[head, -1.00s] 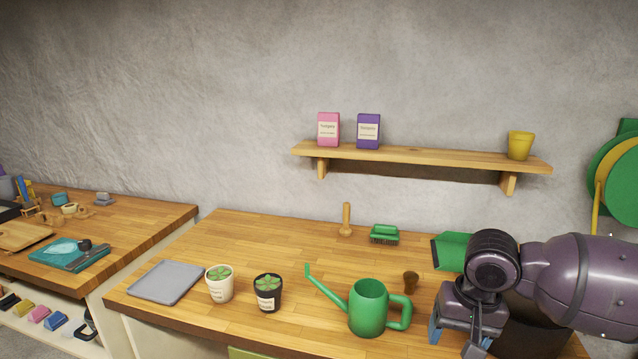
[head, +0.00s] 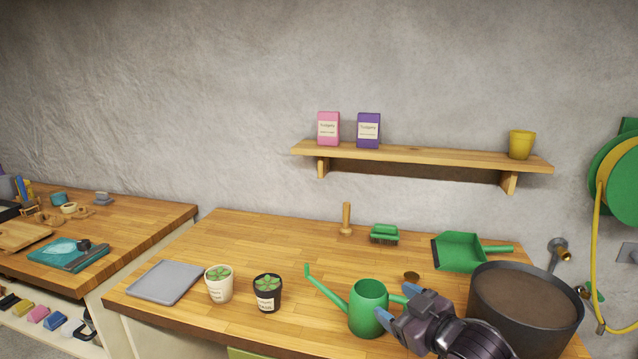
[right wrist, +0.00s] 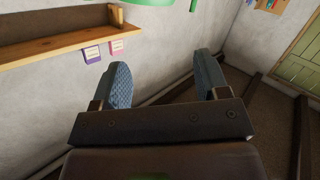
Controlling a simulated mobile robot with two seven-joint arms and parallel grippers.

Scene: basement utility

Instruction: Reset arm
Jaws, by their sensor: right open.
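My right gripper (head: 396,302) is at the front of the workbench, in front of the green watering can's (head: 367,308) handle side in the head view. It hides most of the handle. In the right wrist view the gripper (right wrist: 164,80) has its two blue-grey fingers wide apart with nothing between them. The watering can stands upright on the bench. My left gripper is not in view.
A large dark pot of soil (head: 525,305) stands just right of my right arm. Two potted succulents (head: 220,285) and a grey tray (head: 165,282) are left. The bench middle is clear.

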